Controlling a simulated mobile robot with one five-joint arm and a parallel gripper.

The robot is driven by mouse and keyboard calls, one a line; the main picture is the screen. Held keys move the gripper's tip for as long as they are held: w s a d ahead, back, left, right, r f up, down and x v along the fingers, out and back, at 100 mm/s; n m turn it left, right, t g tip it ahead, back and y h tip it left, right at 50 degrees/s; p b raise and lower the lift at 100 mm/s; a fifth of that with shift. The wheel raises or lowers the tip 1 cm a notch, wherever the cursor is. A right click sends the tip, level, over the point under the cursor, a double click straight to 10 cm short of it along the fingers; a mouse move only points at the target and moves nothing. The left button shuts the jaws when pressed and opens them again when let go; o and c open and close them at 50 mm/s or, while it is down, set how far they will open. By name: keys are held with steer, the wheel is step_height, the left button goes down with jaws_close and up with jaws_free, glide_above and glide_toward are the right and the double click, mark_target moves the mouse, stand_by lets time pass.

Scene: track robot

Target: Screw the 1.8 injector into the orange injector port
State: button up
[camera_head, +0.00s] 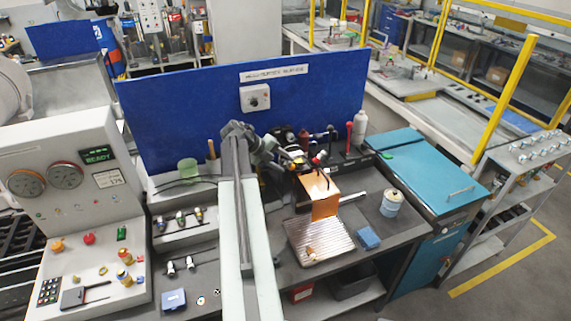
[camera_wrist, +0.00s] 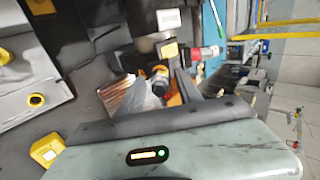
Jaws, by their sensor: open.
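In the head view the orange block (camera_head: 319,194), which looks like the injector port, stands at the back of a ribbed metal tray (camera_head: 335,240) on the bench. Several small injectors (camera_head: 182,219) stand in a rack left of my arm; their labels are too small to read, so I cannot tell which is the 1.8 one. My gripper (camera_wrist: 160,84) is open in the wrist view. A small cylindrical part with a dark ring and yellow-orange top (camera_wrist: 159,74) shows between its fingers; I cannot tell whether they touch it. Orange shows partly hidden behind the right finger.
A blue panel (camera_head: 190,110) stands behind the bench. A control console (camera_head: 85,190) is at left. A red-and-silver part (camera_wrist: 207,53) lies near the right finger.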

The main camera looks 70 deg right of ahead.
steer(key=n, duration=0.5)
steer(key=shift+n, duration=0.3)
steer(key=n, duration=0.4)
steer(key=shift+n, duration=1.2)
steer(key=n, duration=0.2)
steer(key=shift+n, duration=0.4)
steer(key=n, duration=0.8)
steer(key=shift+n, duration=0.4)
